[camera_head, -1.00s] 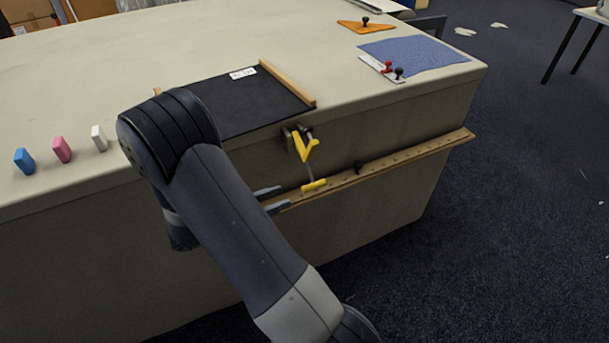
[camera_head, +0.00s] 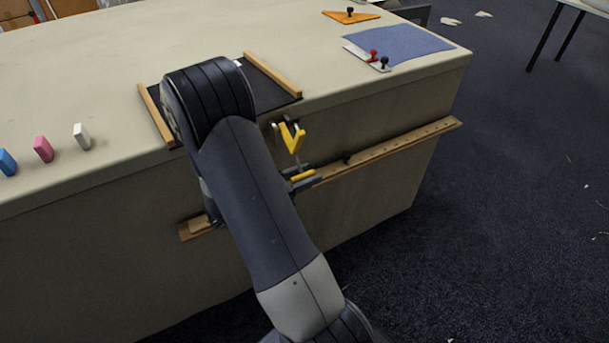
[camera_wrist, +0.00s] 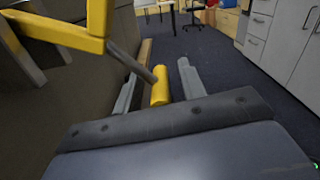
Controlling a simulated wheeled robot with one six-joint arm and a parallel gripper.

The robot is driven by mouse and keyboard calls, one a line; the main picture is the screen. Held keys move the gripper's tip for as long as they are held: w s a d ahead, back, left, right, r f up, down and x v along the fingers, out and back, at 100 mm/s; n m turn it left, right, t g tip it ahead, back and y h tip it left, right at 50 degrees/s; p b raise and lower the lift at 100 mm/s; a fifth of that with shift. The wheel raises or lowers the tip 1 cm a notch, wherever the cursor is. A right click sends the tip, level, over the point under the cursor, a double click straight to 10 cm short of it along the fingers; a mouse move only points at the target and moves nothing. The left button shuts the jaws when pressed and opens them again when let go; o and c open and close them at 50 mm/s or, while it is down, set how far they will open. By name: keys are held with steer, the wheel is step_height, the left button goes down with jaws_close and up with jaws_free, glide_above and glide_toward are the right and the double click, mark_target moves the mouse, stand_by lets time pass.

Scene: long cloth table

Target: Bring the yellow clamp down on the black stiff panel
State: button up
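The yellow clamp (camera_head: 291,136) is fixed at the table's front edge, with its yellow grip bar (camera_head: 303,175) hanging low on a thin rod. The wrist view shows the yellow grip bar (camera_wrist: 160,86) between my two grey fingers, with a visible gap at the right finger. My gripper (camera_head: 306,183) is open around the bar, in front of the table's side; it fills the low middle of the wrist view (camera_wrist: 158,88). The black panel (camera_head: 268,88) lies flat on the table top between two wooden strips. My arm hides most of it in the head view.
Wooden strips (camera_head: 272,74) flank the panel. A wooden rail with holes (camera_head: 400,144) runs along the table's front side, close by my gripper. Blue, pink and white blocks (camera_head: 43,149) stand at left. A blue cloth (camera_head: 405,44) lies at right.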

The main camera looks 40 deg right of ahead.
steer(key=shift+c, duration=0.6)
jaws_close()
steer(key=shift+r, duration=0.2)
